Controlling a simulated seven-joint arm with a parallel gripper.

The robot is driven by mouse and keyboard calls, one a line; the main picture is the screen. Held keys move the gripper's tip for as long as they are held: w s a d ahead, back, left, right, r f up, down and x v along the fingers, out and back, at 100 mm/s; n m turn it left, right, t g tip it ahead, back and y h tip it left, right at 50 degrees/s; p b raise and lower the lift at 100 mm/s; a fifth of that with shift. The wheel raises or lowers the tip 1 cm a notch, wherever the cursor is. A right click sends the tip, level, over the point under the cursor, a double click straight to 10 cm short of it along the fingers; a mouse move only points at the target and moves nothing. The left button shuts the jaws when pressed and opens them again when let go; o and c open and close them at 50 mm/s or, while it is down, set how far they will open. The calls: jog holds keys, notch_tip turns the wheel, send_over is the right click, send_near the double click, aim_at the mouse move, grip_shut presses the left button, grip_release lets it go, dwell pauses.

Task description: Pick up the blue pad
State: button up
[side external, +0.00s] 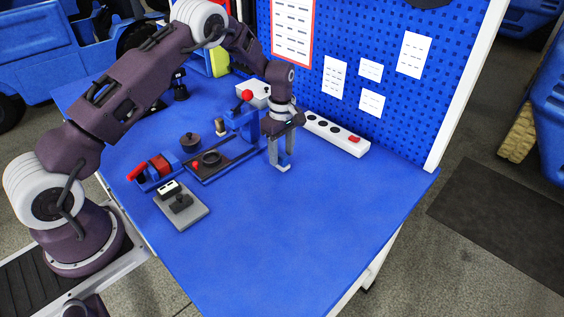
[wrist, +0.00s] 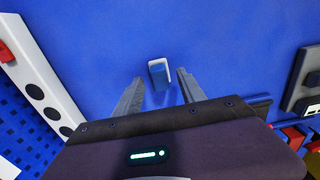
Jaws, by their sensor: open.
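The blue pad (wrist: 159,75) is a small blue block with a pale upper edge. In the wrist view it stands between the two fingertips of my gripper (wrist: 160,74), with a gap to the finger on each side. My gripper is open and points down. In the side external view, my gripper (side external: 281,166) is low over the blue table, right of the fixture. There the pad is hard to tell apart from the fingers and the blue tabletop. I cannot tell how far the fingertips are above the table.
A white power strip (side external: 335,135) lies behind my gripper along the pegboard (side external: 390,97). The blue and black fixture (side external: 222,160) with a red knob stands to the left. A grey plate with a black part (side external: 192,218) lies front left. The table's right front (side external: 320,225) is clear.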

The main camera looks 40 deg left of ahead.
aim_at(282, 156)
jog(key=shift+f, duration=0.85)
grip_shut()
jog(key=shift+r, duration=0.1)
notch_tip(282, 156, up, 10)
jog(key=shift+f, duration=0.1)
